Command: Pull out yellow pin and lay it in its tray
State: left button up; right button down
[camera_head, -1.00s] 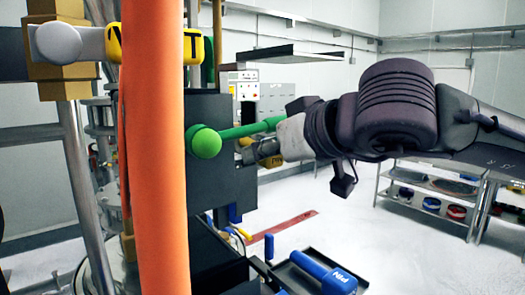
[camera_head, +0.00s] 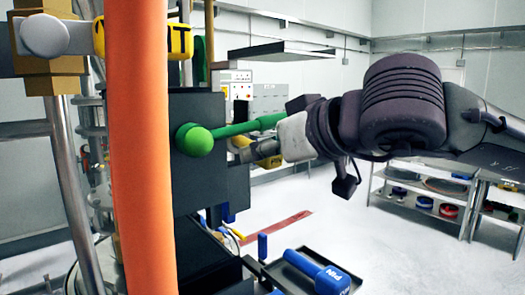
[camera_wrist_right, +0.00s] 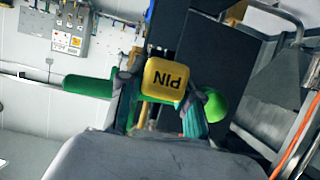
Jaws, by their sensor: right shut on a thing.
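The yellow pin (camera_wrist_right: 163,78), marked PIN, sits between the two fingers of my right gripper (camera_wrist_right: 162,90) in the wrist view. In the head view my right gripper (camera_head: 248,152) reaches in from the right and is shut on it. The yellow pin (camera_head: 270,161) shows partly there, under the wrist. A green lever with a ball end (camera_head: 194,140) passes just above the gripper; it also shows behind the pin in the wrist view (camera_wrist_right: 75,88). Whether the pin is still in a hole, I cannot tell. I cannot make out the yellow pin's own tray. My left gripper is not in view.
A dark machine housing (camera_head: 198,105) stands just beyond the gripper. An orange column (camera_head: 140,190) fills the left foreground. A blue pin (camera_head: 330,279) lies in a dark tray (camera_head: 300,253) below. Shelves (camera_head: 420,200) stand at the right, with open floor between.

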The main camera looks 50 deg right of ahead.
jog(key=shift+s, duration=0.25)
jog(key=shift+s, duration=0.3)
jog(key=shift+s+a+b, duration=0.2)
jog(key=shift+s+b, duration=0.2)
jog(key=shift+s, duration=0.8)
jog(key=shift+s+a+b, duration=0.15)
jog(key=shift+s+b, duration=0.2)
jog(key=shift+s, duration=0.8)
jog(key=shift+s, duration=0.6)
jog(key=s, duration=0.3)
jog(key=s+b, duration=0.1)
jog(key=shift+s+a, duration=0.3)
jog(key=shift+s, duration=0.05)
jog(key=shift+r, duration=0.1)
